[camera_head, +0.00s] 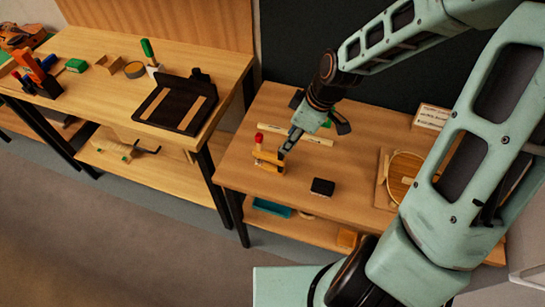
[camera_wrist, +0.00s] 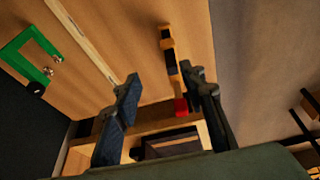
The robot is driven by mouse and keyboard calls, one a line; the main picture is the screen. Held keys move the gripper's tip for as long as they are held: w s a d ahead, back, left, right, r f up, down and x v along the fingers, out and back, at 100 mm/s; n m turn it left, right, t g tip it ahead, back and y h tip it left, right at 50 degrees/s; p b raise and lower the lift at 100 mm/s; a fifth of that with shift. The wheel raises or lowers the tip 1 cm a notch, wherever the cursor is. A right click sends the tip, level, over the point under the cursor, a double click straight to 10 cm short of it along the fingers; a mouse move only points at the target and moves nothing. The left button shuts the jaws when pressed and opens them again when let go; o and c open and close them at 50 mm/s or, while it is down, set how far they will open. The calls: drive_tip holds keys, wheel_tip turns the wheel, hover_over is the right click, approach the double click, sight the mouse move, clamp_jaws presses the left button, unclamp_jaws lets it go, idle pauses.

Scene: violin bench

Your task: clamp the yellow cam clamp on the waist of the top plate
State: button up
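The yellow cam clamp (camera_head: 268,161), with a red end (camera_head: 259,138), is near the front left of the right-hand bench. In the wrist view its yellow and dark bar (camera_wrist: 168,52) lies beyond my fingertips, and the red end (camera_wrist: 181,107) shows beside the inner side of the right finger. My gripper (camera_head: 287,147) is right beside the clamp in the head view. Its fingers (camera_wrist: 159,78) are wide apart in the wrist view; contact with the clamp cannot be told. The pale top plate (camera_head: 403,173) lies at the bench's right, partly hidden by my arm.
A black block (camera_head: 322,187) sits to the right of the clamp. A pale strip (camera_head: 310,138) lies behind it, and a green clamp (camera_wrist: 28,58) shows in the wrist view. Another bench (camera_head: 95,52) with tools stands left.

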sight(273, 155)
drive_tip(key=shift+s+a+r+y, duration=0.1)
drive_tip(key=shift+s+a+y, duration=0.2)
drive_tip(key=shift+a+y, duration=0.15)
drive_tip(key=shift+a, duration=0.25)
drive_tip(key=b+x, duration=0.1)
drive_tip(key=x, duration=0.4)
drive_tip(key=shift+s+b+x, duration=0.2)
drive_tip(key=shift+b+x, duration=0.1)
drive_tip(key=shift+x, duration=2.55)
drive_tip(key=shift+c, duration=0.6)
clamp_jaws()
